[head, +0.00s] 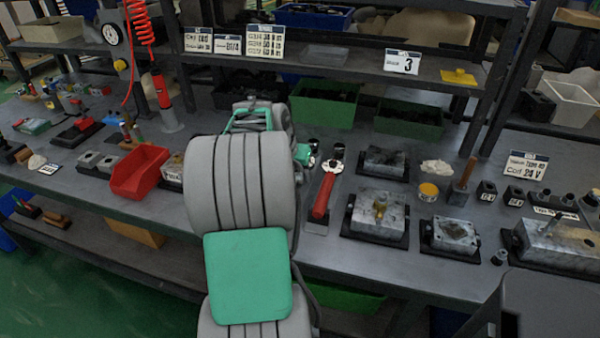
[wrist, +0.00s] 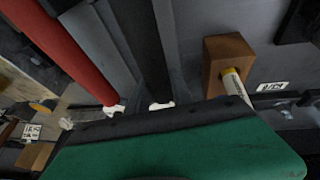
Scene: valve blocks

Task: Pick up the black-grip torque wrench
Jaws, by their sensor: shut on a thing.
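The black-grip torque wrench shows in the wrist view as a dark bar (wrist: 143,40) running down to my gripper (wrist: 138,106). My gripper's pale fingertips are shut on it. In the head view my arm hides its grip; a dark, shiny round head (head: 313,146) beside the green end of my arm appears to be its upper end. I cannot tell whether it is off the bench. A red-grip wrench (head: 325,192) lies just right of it on a grey plate, and its red grip also shows in the wrist view (wrist: 68,48).
Valve blocks (head: 380,215) on black bases stand to the right on the bench (head: 290,240). A red bin (head: 139,172) stands left of my arm. Green bins (head: 325,103) are behind, under a shelf (head: 350,66). A wooden block (wrist: 228,65) is right of my gripper in the wrist view.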

